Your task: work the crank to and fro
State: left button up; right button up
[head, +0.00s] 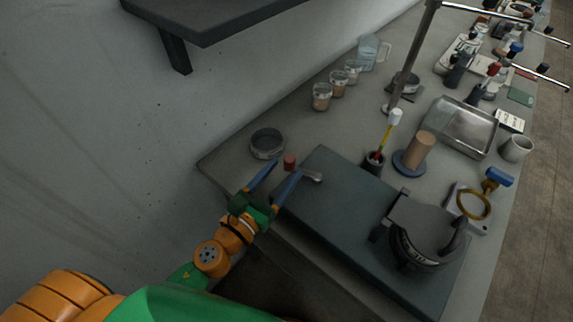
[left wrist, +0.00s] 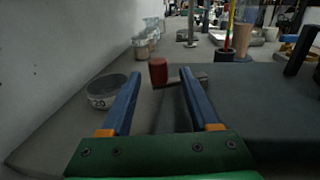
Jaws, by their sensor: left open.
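The crank shows as a red upright knob (head: 290,161) on a short grey arm (head: 312,175), at the near left edge of a dark slate-coloured slab. In the left wrist view the red knob (left wrist: 158,71) stands just past the fingertips, between them in the picture, with the grey arm (left wrist: 186,82) running right from it. My left gripper (head: 287,169) is open and empty, its two blue fingers pointing at the knob. In the left wrist view the left gripper (left wrist: 160,74) shows no contact with the knob. My right gripper is not in view.
A round grey dish (head: 267,144) stands left of the knob. A black cup with coloured sticks (head: 374,162) and a tan cylinder (head: 418,150) stand beyond the slab (head: 330,200). A dark curved holder (head: 415,245) sits on it. The wall is close on the left; a shelf (head: 205,20) overhangs.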

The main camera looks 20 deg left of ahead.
aim_at(294, 157)
pick_arm(q)
jog(key=shift+a+r+m+g+h+p, duration=0.2)
jog(key=shift+m+g+h+p, duration=0.3)
jog(key=shift+h+p, duration=0.45)
jog(key=shift+s+r+m+g+h, duration=0.1)
jog(key=shift+s+m+g+h, duration=0.25)
jog(key=shift+m+h, duration=0.35)
jog(key=shift+a+r+m+h, duration=0.15)
jog(key=shift+r+m+h, duration=0.15)
jog(key=shift+h, duration=0.15)
jog(key=shift+w+a+m+g+h+p, duration=0.25)
jog(key=shift+w+m+h+p, duration=0.05)
jog(key=shift+h, duration=0.2)
jog(key=shift+w+f+m+p, duration=0.1)
jog(key=shift+w+m+p, duration=0.25)
jog(key=shift+w, duration=0.8)
jog(key=x, duration=0.1)
jog(key=p+x, duration=0.1)
jog(key=x, duration=0.1)
jog(key=d+x, duration=0.1)
jog(key=x, duration=0.1)
jog(key=shift+s, duration=0.3)
jog(key=shift+w+d, duration=0.1)
jog(key=shift+w, duration=0.05)
jog(key=shift+w+f, duration=0.1)
jog(key=shift+w, duration=0.05)
grip_shut()
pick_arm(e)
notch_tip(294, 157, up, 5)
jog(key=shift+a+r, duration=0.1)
